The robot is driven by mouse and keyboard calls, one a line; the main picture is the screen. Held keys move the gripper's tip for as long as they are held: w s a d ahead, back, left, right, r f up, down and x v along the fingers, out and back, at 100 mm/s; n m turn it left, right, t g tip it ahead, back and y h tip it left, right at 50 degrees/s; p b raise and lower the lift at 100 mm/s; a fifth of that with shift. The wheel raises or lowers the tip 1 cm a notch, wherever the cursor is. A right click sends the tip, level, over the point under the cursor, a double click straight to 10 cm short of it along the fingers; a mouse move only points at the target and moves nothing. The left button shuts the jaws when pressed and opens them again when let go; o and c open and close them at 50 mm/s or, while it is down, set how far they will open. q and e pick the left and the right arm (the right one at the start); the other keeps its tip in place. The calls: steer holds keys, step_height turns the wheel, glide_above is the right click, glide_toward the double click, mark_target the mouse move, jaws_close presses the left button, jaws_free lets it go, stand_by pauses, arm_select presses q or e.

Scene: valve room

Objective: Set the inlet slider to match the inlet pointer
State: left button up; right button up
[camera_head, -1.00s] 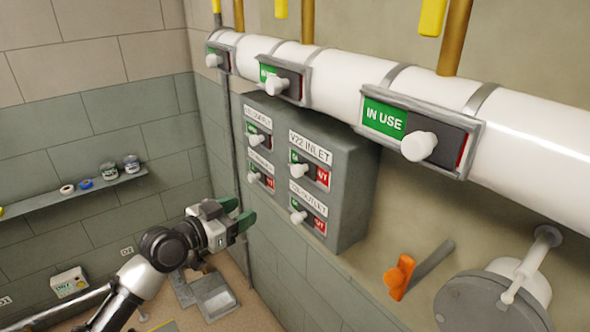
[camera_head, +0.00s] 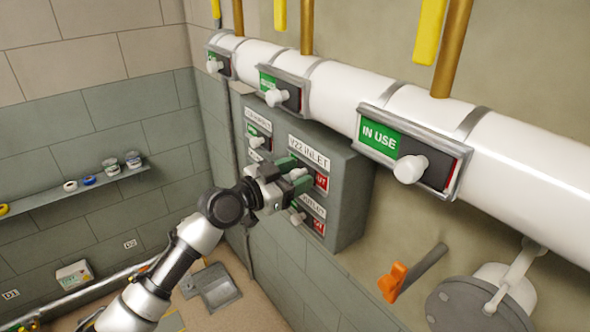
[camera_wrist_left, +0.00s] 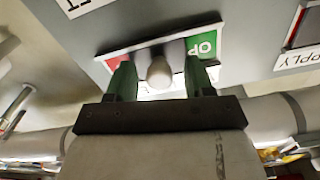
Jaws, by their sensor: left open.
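The inlet slider is on the grey box (camera_head: 349,200), under the label "V22 INLET" (camera_head: 308,153). Its red end (camera_head: 321,181) shows at the right, while my gripper covers much of the rest. My left gripper (camera_head: 293,174) is at this slider, its green fingers open. In the left wrist view, the slider's pale knob (camera_wrist_left: 159,72) sits between the open fingers of the gripper (camera_wrist_left: 160,80), with gaps on both sides. There a green plate (camera_wrist_left: 205,46) lies right of the knob and red at the left. I cannot make out an inlet pointer. My right gripper is not in view.
An outlet slider (camera_head: 312,219) sits just below, and further sliders are left on the same box. A white pipe (camera_head: 520,180) above carries "IN USE" sliders (camera_head: 410,153). An orange handle (camera_head: 392,282) projects from the wall at lower right. A shelf (camera_head: 75,190) is at left.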

mark_target(298, 162)
arm_select(q)
steer(key=shift+d, duration=0.1)
jaws_close()
steer(key=shift+w+f+b, duration=0.15)
steer(key=shift+b, duration=0.2)
steer(key=w+a+b, duration=0.2)
steer(key=b, duration=0.1)
steer(key=shift+w+a, duration=0.1)
steer(key=shift+w, duration=0.2)
steer(key=shift+r, duration=0.2)
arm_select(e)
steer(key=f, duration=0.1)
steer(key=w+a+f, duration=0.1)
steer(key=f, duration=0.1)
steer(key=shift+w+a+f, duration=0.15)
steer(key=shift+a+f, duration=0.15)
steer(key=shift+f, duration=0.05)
arm_select(q)
jaws_free()
steer(key=shift+f, duration=0.1)
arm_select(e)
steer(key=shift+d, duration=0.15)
